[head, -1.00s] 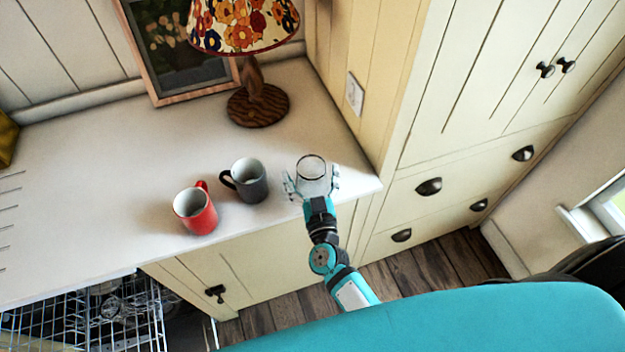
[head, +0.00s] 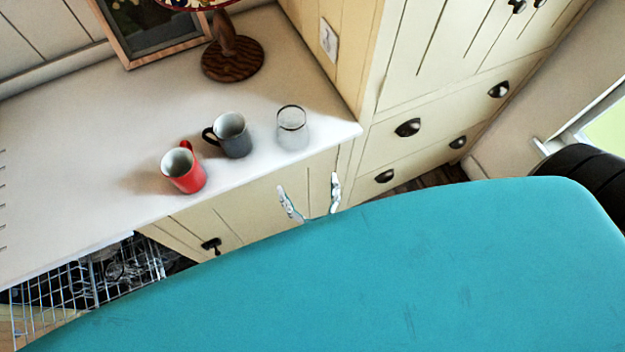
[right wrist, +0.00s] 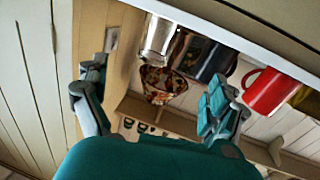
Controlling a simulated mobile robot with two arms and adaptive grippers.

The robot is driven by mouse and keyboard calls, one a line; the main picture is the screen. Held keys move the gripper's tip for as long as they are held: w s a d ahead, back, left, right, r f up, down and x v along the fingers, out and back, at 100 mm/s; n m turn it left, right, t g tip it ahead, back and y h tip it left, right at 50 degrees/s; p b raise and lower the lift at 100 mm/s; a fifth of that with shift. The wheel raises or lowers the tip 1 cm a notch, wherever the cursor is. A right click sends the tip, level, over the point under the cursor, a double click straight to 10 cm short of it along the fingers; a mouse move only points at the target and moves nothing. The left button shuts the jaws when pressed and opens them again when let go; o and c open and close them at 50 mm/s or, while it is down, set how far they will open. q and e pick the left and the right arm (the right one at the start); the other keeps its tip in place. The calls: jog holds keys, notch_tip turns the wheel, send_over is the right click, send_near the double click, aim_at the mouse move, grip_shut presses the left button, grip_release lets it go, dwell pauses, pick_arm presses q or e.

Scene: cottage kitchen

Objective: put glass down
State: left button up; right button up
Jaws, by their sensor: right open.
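The clear glass (head: 292,128) stands upright on the white countertop (head: 90,150), close to its front right corner. It also shows in the right wrist view (right wrist: 160,38), ahead of the fingers and apart from them. My right gripper (head: 311,205) is open and empty, in front of the counter's front edge, with a clear gap to the glass. Its two spread fingers also show in the right wrist view (right wrist: 157,112). My left gripper is in neither view.
A dark grey mug (head: 231,136) stands just left of the glass, and a red mug (head: 184,169) is left of that. A lamp (head: 232,58) and a framed picture (head: 150,25) are at the back. A wire dish rack (head: 85,285) is below the counter, lower left.

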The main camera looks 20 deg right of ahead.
jog(key=s+a+f+n+g+y, duration=0.1)
jog(key=s+f+n+g+y, duration=0.15)
jog(key=f, duration=0.85)
jog(key=s+a+f+n+g+y, duration=0.1)
jog(key=s+f+n+g+y, duration=0.2)
jog(key=f, duration=0.7)
jog(key=s+d+f+m+g+h, duration=0.1)
jog(key=s+d+f+g, duration=0.4)
jog(key=s+f, duration=0.4)
jog(key=s+d+f+m+g+h, duration=0.1)
jog(key=s+d+f+g, duration=0.5)
jog(key=s, duration=0.6)
notch_tip(320, 180, down, 3)
jog(key=shift+s+d+r+h, duration=0.15)
jog(key=shift+d+h, duration=0.3)
jog(key=shift+d, duration=0.8)
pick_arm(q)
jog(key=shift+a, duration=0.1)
